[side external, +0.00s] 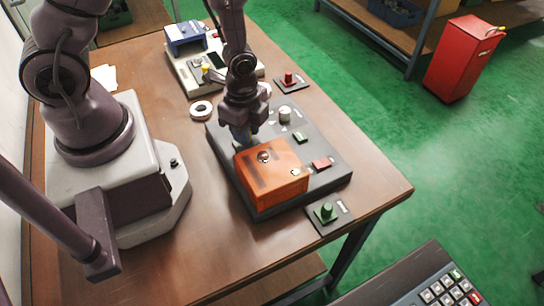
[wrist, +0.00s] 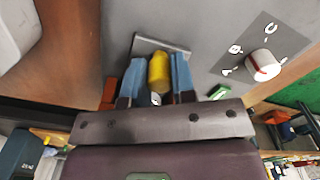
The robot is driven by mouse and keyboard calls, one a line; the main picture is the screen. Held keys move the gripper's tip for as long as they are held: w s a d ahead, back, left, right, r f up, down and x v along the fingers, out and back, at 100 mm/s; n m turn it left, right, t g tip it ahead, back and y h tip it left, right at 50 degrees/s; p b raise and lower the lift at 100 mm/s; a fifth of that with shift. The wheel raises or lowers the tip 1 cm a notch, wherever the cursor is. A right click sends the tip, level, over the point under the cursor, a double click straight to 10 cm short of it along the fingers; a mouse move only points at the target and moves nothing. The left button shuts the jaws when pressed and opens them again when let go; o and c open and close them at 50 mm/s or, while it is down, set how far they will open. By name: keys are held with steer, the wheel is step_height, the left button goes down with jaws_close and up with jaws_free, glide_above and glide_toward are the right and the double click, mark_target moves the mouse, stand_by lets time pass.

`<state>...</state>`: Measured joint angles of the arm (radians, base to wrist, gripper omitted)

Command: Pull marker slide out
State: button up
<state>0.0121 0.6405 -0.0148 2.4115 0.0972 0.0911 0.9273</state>
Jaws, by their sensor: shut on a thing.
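My gripper (side external: 241,135) points down at the dark grey panel, just behind the orange box (side external: 270,178). In the wrist view its two blue-tipped fingers (wrist: 157,80) are closed on the sides of a yellow rounded handle (wrist: 158,72). This looks like the grip of the marker slide. A flat grey plate (wrist: 147,44) shows just beyond the handle. In the side view the fingers and arm hide the handle, so I cannot tell how far the slide stands out.
The panel (side external: 334,178) also bears a white rotary knob (side external: 285,115), a green button (side external: 300,137) and a red button (side external: 321,164). A white ring (side external: 201,110) lies left of it. A red button box (side external: 289,80) and a green-knob box (side external: 327,212) stand nearby. Bare table lies front left.

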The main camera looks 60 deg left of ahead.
steer(key=shift+a, duration=4.75)
steer(key=shift+w+a, duration=0.1)
steer(key=shift+a, duration=0.25)
steer(key=o, duration=0.6)
steer(key=shift+d, duration=0.1)
step_height(320, 180, up, 7)
steer(key=shift+d, duration=0.1)
